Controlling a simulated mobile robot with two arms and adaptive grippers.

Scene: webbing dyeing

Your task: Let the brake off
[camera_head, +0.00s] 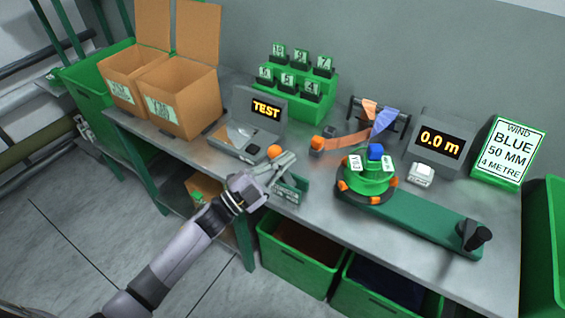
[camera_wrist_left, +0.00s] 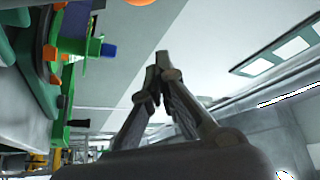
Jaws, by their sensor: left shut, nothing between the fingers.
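My left gripper (camera_head: 288,160) is shut and empty over the table's front part, beside an orange ball-shaped knob (camera_head: 274,151). Its closed fingertips also show in the left wrist view (camera_wrist_left: 159,62). The winder stands to its right: a green drum (camera_head: 368,181) with orange pegs around its rim and a blue knob (camera_head: 376,151) on top. Two small white labels flank the blue knob; I cannot read them. The blue knob also shows in the left wrist view (camera_wrist_left: 108,50), apart from the fingers. No part is clearly marked as the brake. My right gripper is not in view.
A green bar (camera_head: 425,222) runs from the winder to a black handle (camera_head: 474,235). A meter (camera_head: 438,143) reads 0.0 m; a tester (camera_head: 263,110) reads TEST. Orange and blue webbing (camera_head: 384,120) hangs on a rack behind. A labelled green plate (camera_head: 290,189) stands below my gripper.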

